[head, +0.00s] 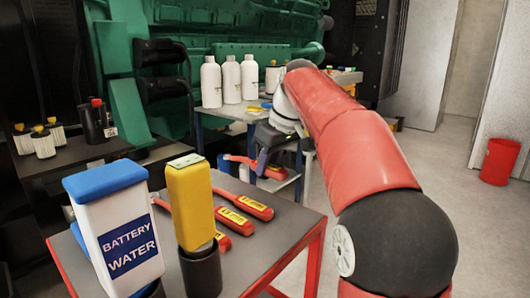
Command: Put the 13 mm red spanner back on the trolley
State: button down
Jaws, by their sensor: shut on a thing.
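My gripper (264,158) is above and beyond the far edge of the trolley (285,228). It is shut on a red spanner (274,172), which lies roughly level across the jaws, partly hidden by them. Its size marking cannot be read. The trolley has a grey top and a red frame. Several other red spanners (247,204) with yellow labels lie on its top, partly hidden behind a yellow-topped tool.
On the trolley stand a battery water container (118,228) and a yellow item (190,200) in a dark cup. White bottles (231,80) stand on a bench behind. Filters (43,142) sit at left. A red bin (500,160) is at right. Trolley's right side looks clear.

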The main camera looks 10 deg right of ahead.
aim_at(264, 199)
jog(key=shift+f+b, duration=1.4)
jog(key=shift+f, duration=1.6)
jog(key=shift+f+b, duration=0.35)
jog(key=shift+f, duration=0.2)
jog(key=c, duration=1.1)
grip_release()
jog(key=shift+o, duration=0.2)
jog(key=shift+r, duration=0.1)
notch_tip(264, 199, up, 3)
jog(key=p, duration=0.3)
jog(key=shift+r, duration=1.9)
jog(key=shift+s, duration=0.1)
